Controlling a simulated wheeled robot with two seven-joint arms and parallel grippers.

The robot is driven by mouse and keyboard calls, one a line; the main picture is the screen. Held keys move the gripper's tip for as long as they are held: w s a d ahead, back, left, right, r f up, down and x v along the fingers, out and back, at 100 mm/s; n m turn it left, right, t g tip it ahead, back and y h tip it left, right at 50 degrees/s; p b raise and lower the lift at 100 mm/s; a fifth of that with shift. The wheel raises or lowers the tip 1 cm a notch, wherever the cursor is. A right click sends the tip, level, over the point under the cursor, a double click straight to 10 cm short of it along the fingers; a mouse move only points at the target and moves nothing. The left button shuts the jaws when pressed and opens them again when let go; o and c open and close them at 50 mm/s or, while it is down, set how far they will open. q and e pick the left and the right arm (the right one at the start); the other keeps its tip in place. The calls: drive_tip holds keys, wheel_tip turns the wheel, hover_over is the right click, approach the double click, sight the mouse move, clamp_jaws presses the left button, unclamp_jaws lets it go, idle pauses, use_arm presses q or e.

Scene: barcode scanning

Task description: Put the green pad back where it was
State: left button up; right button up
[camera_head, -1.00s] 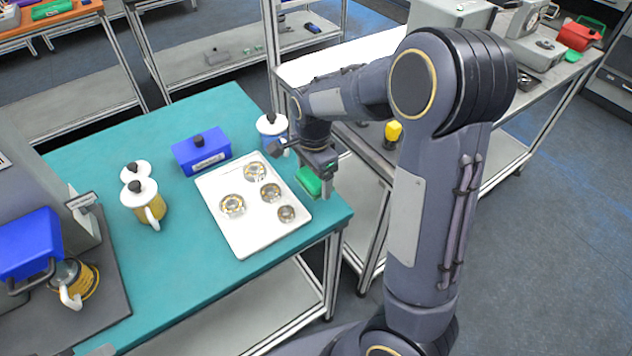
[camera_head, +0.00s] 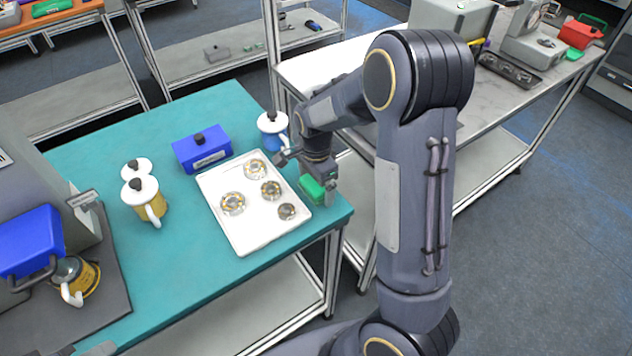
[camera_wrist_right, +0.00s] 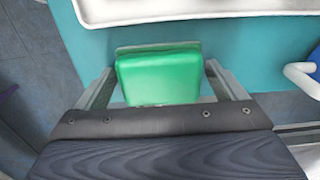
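The green pad (camera_head: 311,188) is at the near right corner of the teal table, just right of the white tray (camera_head: 243,237). My right gripper (camera_head: 321,190) reaches down over it, with a finger in front of its right end. In the right wrist view the green pad (camera_wrist_right: 158,77) sits between the two fingers of my right gripper (camera_wrist_right: 160,66), the tips close against its left and right sides. The gripper looks shut on it. The pad's underside is hidden, so I cannot tell whether it touches the table. My left gripper is not clearly in view.
The tray holds several metal rings. A blue box (camera_head: 202,150), a blue-and-white mug (camera_head: 273,128) and yellow-and-white mugs (camera_head: 147,198) stand on the teal table (camera_head: 185,268). A machine with a blue part (camera_head: 30,243) is at left. Bare tabletop lies in front of the tray.

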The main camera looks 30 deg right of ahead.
drive_tip(key=shift+o, duration=0.5)
drive_tip(key=shift+r, duration=0.1)
drive_tip(key=shift+r, duration=0.25)
wheel_tip(320, 180, up, 11)
drive_tip(key=s+a+r+n+t+y, duration=0.1)
drive_tip(key=s+a+n+t+y, duration=0.1)
drive_tip(key=s+n, duration=0.5)
drive_tip(key=s+a+r+n+t+y, duration=0.1)
drive_tip(key=s+a+n+t, duration=0.2)
drive_tip(key=s, duration=1.2)
drive_tip(key=a+n, duration=0.2)
drive_tip(key=n, duration=0.3)
drive_tip(key=shift+a+r+t+y, duration=0.15)
drive_tip(key=shift+r+t+y, duration=0.25)
drive_tip(key=shift+a, duration=0.1)
